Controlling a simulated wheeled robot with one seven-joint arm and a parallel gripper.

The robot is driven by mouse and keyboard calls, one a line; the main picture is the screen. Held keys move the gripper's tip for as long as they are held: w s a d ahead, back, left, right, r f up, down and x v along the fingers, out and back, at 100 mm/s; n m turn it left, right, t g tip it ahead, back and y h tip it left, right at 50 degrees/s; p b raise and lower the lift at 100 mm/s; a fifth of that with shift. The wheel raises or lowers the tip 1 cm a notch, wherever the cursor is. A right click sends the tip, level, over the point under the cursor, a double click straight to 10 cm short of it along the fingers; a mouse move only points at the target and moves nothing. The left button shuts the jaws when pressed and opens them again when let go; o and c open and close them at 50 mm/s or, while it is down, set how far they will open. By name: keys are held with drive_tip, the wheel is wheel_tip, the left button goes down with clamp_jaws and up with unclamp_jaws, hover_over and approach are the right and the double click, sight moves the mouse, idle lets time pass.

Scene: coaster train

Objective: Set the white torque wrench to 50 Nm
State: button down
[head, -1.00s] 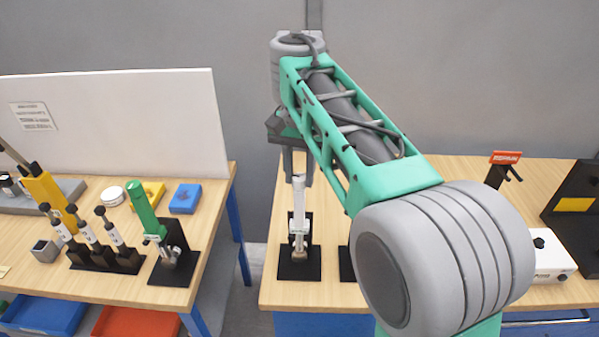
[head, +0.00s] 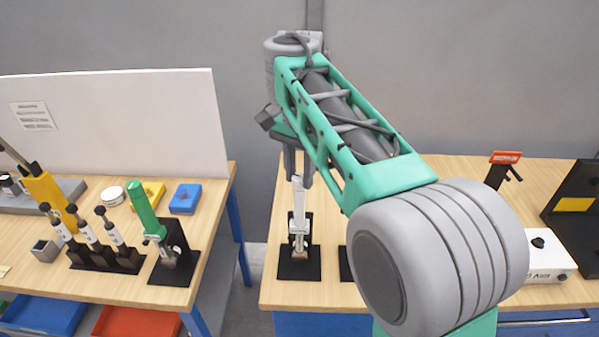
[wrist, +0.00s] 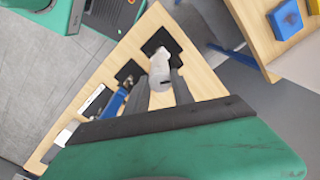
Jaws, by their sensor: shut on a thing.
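The white torque wrench (head: 299,208) stands upright in its black stand (head: 298,268) on the right wooden bench. My gripper (head: 297,178) points down and is shut on the top end of the wrench. In the wrist view the wrench's pale end (wrist: 159,66) shows between the tips of my two grey fingers (wrist: 160,82). The scale on the wrench is too small to read.
A second black stand with a blue-handled tool (wrist: 116,103) is beside the white wrench, mostly behind my arm in the head view. A green-handled tool (head: 145,212) stands on the left bench (head: 216,215). A gap separates the benches.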

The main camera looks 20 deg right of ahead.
sight(300, 176)
drive_tip(key=c, duration=1.1)
unclamp_jaws()
wheel_tip(300, 176, up, 8)
drive_tip(key=p, duration=0.6)
drive_tip(key=shift+f+p, duration=0.15)
drive_tip(key=shift+p, duration=0.15)
